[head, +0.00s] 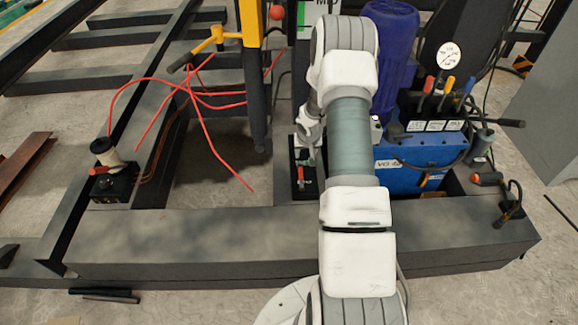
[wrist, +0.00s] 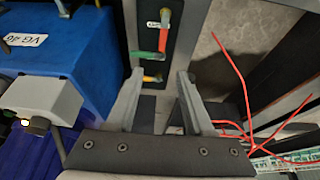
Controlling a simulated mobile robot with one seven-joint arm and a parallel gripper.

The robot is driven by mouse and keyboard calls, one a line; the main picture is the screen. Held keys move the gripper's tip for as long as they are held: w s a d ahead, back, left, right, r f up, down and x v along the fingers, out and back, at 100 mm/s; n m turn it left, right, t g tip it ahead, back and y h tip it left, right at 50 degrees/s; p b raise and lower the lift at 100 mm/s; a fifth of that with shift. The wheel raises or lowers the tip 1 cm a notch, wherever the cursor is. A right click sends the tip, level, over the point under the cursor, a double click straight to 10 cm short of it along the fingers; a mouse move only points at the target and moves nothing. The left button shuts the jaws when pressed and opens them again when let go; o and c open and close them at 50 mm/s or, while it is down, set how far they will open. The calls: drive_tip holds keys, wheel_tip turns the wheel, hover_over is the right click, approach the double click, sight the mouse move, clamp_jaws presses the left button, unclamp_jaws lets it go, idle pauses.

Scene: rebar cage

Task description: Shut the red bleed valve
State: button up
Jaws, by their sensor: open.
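The red bleed valve (wrist: 164,36) shows in the wrist view as a red lever on a dark narrow panel (wrist: 180,50). The lever runs lengthwise along the panel from a brass fitting. A green lever (wrist: 145,54) lies crosswise beside its lower end, and an orange-yellow lever (wrist: 153,79) lies nearer my gripper. My gripper (wrist: 160,75) is open and empty, its fingertips apart on either side of the orange-yellow lever in the picture. In the head view, my gripper (head: 304,152) is above the panel, and a red handle (head: 301,184) shows below it.
A blue power unit (head: 405,180) with a gauge and several coloured levers stands right of the panel. A yellow post (head: 252,65) and loose red lines (head: 205,120) are to the left. A dark beam (head: 190,238) runs in front.

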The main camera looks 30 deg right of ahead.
drive_tip(key=f, duration=0.2)
drive_tip(key=b, duration=0.6)
approach(301, 173)
drive_tip(key=x, duration=0.7)
drive_tip(key=shift+w+f, duration=0.15)
drive_tip(key=shift+f, duration=0.05)
clamp_jaws()
idle(0.7)
